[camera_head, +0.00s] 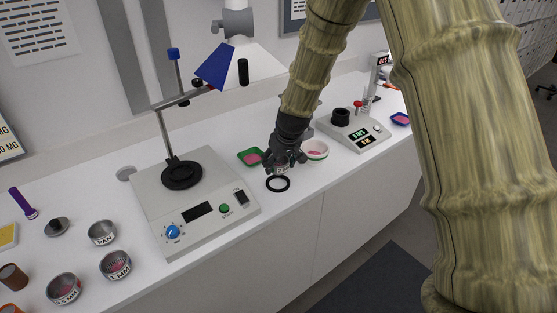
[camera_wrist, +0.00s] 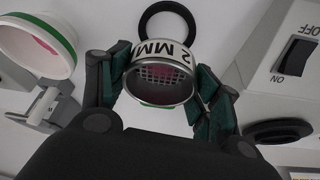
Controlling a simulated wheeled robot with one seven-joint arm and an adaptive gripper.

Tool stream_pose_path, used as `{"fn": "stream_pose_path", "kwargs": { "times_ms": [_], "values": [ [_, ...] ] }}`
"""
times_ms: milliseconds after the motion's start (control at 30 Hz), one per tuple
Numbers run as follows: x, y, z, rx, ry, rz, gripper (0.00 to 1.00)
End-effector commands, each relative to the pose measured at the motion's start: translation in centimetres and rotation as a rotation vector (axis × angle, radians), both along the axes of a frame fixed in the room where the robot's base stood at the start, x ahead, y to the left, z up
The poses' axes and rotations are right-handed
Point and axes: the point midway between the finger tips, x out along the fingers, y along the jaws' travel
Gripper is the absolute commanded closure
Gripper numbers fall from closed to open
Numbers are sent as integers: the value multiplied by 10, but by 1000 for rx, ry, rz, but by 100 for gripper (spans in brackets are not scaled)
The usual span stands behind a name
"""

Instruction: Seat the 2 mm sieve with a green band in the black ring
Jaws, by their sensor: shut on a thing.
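The 2 mm sieve (camera_wrist: 146,66) is a short silver cylinder with a white "2 MM" label and a wire mesh. Pink shows through the mesh, and a little green shows at its lower edge. My gripper (camera_wrist: 162,85) is shut on it, one finger on each side. In the head view my gripper (camera_head: 281,160) holds the sieve (camera_head: 281,171), mostly hidden by the fingers, just behind a black ring (camera_head: 278,190) on the white bench. The ring (camera_wrist: 168,6) also shows beyond the sieve in the wrist view, and looks empty. I cannot tell the sieve's height above the bench.
A white bowl with a green band (camera_head: 315,157) stands close right of my gripper, and a green tray (camera_head: 247,156) lies to its left. A large grey machine (camera_head: 205,215) with another black ring (camera_head: 182,185) stands left. A scale (camera_head: 350,138) is right. Other sieves (camera_head: 116,265) stand front left.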

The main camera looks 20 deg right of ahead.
Motion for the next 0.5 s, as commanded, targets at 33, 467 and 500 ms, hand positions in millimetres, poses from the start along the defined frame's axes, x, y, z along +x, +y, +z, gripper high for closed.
{"fn": "stream_pose_path", "kwargs": {
  "times_ms": [33,467,500],
  "values": [
    [0,0,-7,0,1,0,63],
    [0,0,-36,0,0,0,63],
    [0,0,-38,0,0,0,63]
  ]
}}
